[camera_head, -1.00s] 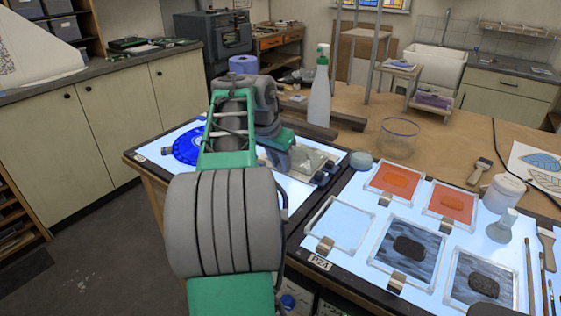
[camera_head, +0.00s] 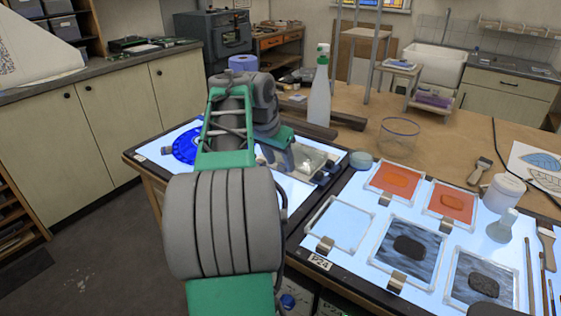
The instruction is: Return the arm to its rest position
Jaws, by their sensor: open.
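My arm reaches up from the bottom centre of the head view in grey and green links and bends over the left light table (camera_head: 146,158). My gripper (camera_head: 322,176) is at the far end of the arm, low over that table's right part, beside a clear pane-like item (camera_head: 312,160). The gripper is open. The wrist links hide part of the fingers, and I cannot tell whether they touch the item.
A blue glass disc (camera_head: 186,147) lies left of my arm. A white spray bottle (camera_head: 318,100) and an empty glass bowl (camera_head: 399,138) stand behind. The right light table holds framed orange panes (camera_head: 396,180), dark panes (camera_head: 408,247) and a white jar (camera_head: 503,193).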

